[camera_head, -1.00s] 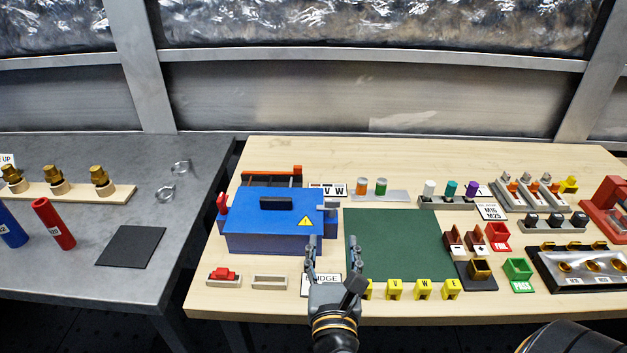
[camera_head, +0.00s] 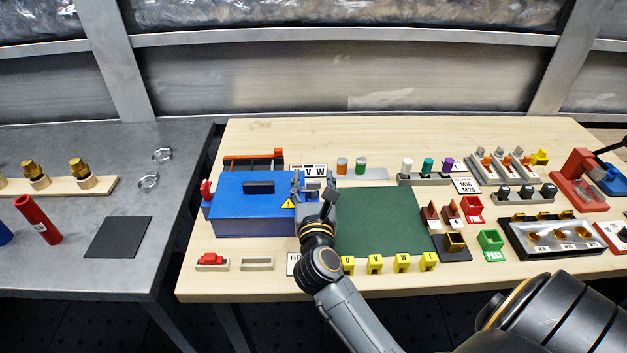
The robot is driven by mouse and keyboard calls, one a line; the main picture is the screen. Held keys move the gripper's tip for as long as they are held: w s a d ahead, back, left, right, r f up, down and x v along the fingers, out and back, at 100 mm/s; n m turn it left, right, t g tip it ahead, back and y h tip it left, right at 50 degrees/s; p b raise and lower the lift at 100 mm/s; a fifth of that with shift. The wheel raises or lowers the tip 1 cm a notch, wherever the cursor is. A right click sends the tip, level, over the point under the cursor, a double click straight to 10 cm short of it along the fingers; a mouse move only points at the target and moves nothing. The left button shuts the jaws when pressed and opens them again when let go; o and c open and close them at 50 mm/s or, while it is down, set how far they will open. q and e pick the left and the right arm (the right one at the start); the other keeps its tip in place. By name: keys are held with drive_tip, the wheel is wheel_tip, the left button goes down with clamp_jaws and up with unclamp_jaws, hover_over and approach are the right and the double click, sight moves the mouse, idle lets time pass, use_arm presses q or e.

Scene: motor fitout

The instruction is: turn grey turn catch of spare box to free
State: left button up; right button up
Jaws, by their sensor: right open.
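The spare box is the blue box (camera_head: 240,209) with a black handle (camera_head: 258,187) on its lid and a yellow warning triangle. It stands at the left of the wooden table, with a red part (camera_head: 206,191) at its left end. My right gripper (camera_head: 311,182) is open at the box's right end, its fingers pointing away from me. The grey turn catch at that end is mostly hidden by the fingers; I cannot tell its angle or whether they touch it. My left gripper is not in view.
A green mat (camera_head: 378,222) lies right of the box, with yellow lettered markers (camera_head: 375,264) along its front edge. A red part in a small tray (camera_head: 212,261) and an empty tray (camera_head: 256,263) lie in front of the box. A grey table (camera_head: 75,262) stands at left.

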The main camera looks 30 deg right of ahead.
drive_tip(key=shift+c, duration=0.2)
clamp_jaws()
